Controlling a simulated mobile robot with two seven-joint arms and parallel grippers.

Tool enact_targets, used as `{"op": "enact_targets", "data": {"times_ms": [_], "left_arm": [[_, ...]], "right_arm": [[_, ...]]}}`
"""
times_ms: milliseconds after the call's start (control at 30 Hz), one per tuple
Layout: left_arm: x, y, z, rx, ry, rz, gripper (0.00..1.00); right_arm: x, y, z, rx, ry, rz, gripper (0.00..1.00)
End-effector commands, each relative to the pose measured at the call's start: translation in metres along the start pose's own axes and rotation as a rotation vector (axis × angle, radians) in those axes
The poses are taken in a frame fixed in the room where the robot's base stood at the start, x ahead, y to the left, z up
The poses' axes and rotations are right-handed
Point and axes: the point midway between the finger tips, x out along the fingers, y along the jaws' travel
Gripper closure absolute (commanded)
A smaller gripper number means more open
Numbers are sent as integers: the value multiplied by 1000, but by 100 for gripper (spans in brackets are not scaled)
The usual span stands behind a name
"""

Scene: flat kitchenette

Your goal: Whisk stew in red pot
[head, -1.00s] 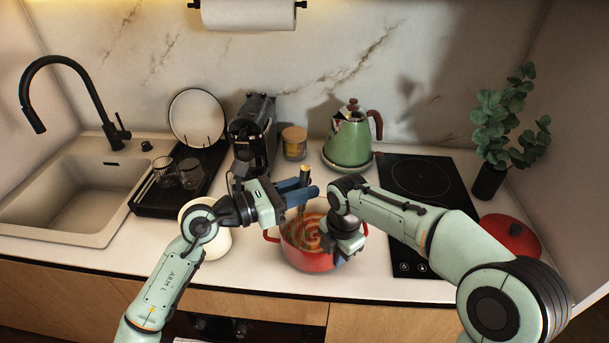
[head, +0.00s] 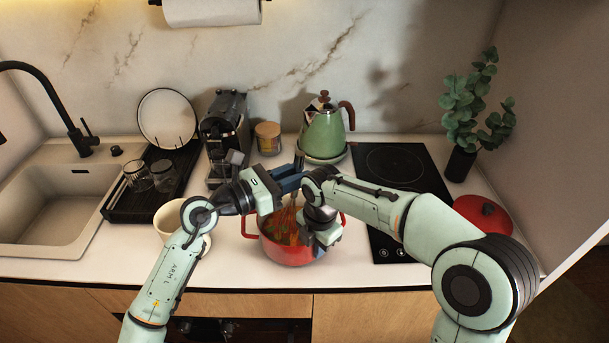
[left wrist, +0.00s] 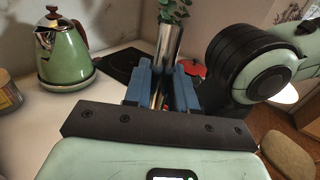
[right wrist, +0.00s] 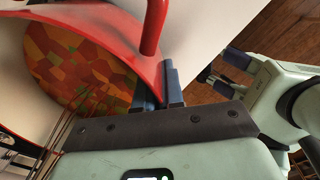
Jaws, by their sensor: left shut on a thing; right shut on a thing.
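The red pot (head: 284,253) stands on the counter with orange and green stew (head: 276,228) in it. The stew also shows in the right wrist view (right wrist: 75,65). My left gripper (head: 298,181) is above the pot, shut on the metal handle of the whisk (left wrist: 167,60). The whisk's wires reach down into the pot in the head view. My right gripper (right wrist: 160,98) is shut on the pot's rim at its right side, close to a red handle (right wrist: 155,25). In the head view my right wrist hides that part of the pot.
A green kettle (head: 323,135) stands behind the pot. A black hob (head: 395,170) and a red lid (head: 483,214) are to the right. A cream bowl (head: 172,222) is close to the left, partly behind my left arm. A black drying rack (head: 130,210) stands by the sink.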

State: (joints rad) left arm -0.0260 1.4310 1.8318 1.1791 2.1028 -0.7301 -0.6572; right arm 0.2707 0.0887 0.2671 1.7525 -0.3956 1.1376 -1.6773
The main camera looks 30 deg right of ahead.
Motion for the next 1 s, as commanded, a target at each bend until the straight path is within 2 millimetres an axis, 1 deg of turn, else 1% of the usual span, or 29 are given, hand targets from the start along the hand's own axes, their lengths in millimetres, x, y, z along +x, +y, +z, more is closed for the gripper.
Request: {"op": "enact_targets", "data": {"times_ms": [100, 467, 1000], "left_arm": [[-4, 3, 0, 1, -1, 2, 100], [-4, 4, 3, 2, -2, 5, 100], [-4, 4, 56, 2, -2, 5, 100]], "right_arm": [[-1, 0, 0, 2, 0, 2, 100], [-1, 0, 2, 6, -2, 1, 100], [-1, -1, 2, 7, -3, 1, 100]]}}
